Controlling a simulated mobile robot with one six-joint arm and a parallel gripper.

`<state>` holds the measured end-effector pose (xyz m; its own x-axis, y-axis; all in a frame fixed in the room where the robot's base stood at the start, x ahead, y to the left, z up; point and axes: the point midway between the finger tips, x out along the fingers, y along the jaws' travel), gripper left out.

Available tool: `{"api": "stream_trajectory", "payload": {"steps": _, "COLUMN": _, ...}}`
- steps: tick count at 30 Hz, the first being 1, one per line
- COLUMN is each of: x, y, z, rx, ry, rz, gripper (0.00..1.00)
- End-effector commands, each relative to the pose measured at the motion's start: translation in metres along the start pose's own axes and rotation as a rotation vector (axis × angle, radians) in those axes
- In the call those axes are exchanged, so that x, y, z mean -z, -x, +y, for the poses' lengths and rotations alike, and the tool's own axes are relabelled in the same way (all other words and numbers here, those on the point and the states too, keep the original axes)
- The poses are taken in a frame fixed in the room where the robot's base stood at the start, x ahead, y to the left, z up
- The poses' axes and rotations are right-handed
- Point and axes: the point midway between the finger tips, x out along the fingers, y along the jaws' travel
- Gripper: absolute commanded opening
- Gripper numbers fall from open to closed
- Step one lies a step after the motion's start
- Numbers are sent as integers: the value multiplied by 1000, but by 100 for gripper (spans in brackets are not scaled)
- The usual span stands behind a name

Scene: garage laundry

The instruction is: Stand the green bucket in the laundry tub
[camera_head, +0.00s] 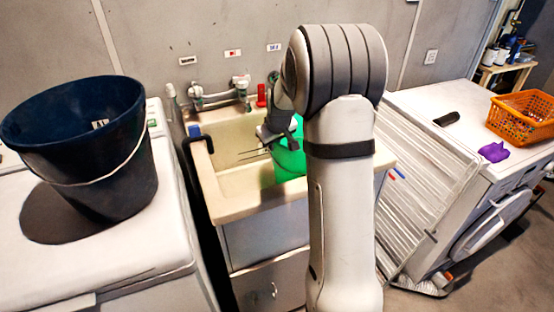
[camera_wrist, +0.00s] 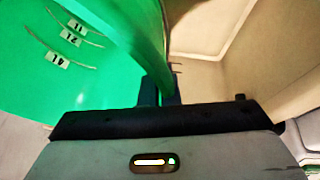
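The green bucket (camera_head: 290,160) is within the outline of the pale laundry tub (camera_head: 235,208), at its right side. My arm hides much of it. I cannot tell whether its base touches the tub floor. My gripper (camera_head: 270,138) is at the bucket's upper left edge. In the wrist view my gripper (camera_wrist: 160,88) has its dark fingers close together on the green bucket's (camera_wrist: 60,75) wall at the rim. Volume labels show on the bucket's wall there, and the beige tub (camera_wrist: 245,70) lies to the right.
A dark blue bucket (camera_head: 85,150) stands on the white washer (camera_head: 110,265) at left. A tap (camera_head: 220,92) and a red bottle (camera_head: 261,95) are at the tub's back. A drying rack (camera_head: 425,180), orange basket (camera_head: 523,117) and purple cloth (camera_head: 494,152) are at right.

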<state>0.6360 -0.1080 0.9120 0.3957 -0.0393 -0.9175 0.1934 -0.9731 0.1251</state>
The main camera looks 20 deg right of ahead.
Motion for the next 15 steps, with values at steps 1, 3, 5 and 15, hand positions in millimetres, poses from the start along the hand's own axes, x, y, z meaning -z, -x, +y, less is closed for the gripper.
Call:
{"api": "stream_trajectory", "payload": {"steps": 1, "x": -1, "y": -3, "z": 0, "rx": -1, "ry": 0, "rz": 2, "gripper": 0}}
{"api": "stream_trajectory", "payload": {"steps": 3, "x": -2, "y": -7, "z": 0, "rx": -2, "ry": 0, "rz": 2, "gripper": 0}}
{"api": "stream_trajectory", "payload": {"steps": 5, "x": -5, "y": -13, "z": -1, "rx": -1, "ry": 0, "rz": 1, "gripper": 0}}
{"api": "stream_trajectory", "payload": {"steps": 15, "x": -15, "y": -37, "z": -4, "rx": -2, "ry": 0, "rz": 3, "gripper": 0}}
